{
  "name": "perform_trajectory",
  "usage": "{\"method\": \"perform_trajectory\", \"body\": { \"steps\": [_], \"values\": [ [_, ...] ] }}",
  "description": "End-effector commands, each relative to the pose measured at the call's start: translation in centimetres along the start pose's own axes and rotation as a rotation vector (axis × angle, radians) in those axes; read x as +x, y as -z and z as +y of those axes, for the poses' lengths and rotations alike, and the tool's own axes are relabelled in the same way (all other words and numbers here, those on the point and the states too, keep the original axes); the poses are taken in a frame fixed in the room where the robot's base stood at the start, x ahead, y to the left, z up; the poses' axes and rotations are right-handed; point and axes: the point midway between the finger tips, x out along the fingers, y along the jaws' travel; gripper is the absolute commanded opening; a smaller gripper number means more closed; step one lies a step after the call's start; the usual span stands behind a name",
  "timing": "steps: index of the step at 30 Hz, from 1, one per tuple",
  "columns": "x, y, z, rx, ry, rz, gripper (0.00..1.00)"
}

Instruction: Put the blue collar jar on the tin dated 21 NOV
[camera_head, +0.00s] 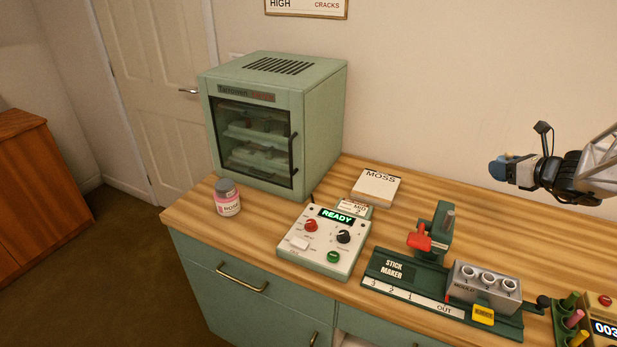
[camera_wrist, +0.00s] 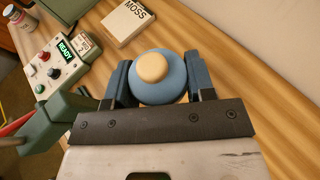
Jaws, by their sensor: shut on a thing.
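My gripper (camera_head: 510,171) is at the right of the head view, above the table and near the wall. It is shut on a round blue thing with a tan knob (camera_wrist: 158,82). In the head view this thing (camera_head: 498,168) shows as a small blue shape at the fingertips, clear of the table. It may be the blue collar jar; its body is hidden and I cannot tell for sure. I see no tin with a readable date of 21 NOV in either view.
A pink jar with a grey lid (camera_head: 228,203) stands by the green cabinet (camera_head: 324,125). The READY control box (camera_head: 318,255), MOSS box (camera_head: 376,190) and stick maker (camera_head: 400,290) stand on the wooden table. Table behind the stick maker is bare (camera_head: 500,225). Coloured sticks (camera_head: 573,318) stand lower right.

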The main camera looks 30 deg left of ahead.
Motion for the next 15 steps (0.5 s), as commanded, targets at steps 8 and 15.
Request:
{"method": "perform_trajectory", "body": {
  "steps": [8,15],
  "values": [
    [3.5,-1.4,3.3,-0.019,-0.041,-0.001,0.22],
    [7.3,-3.0,7.5,-0.042,-0.088,-0.003,0.22]
  ]
}}
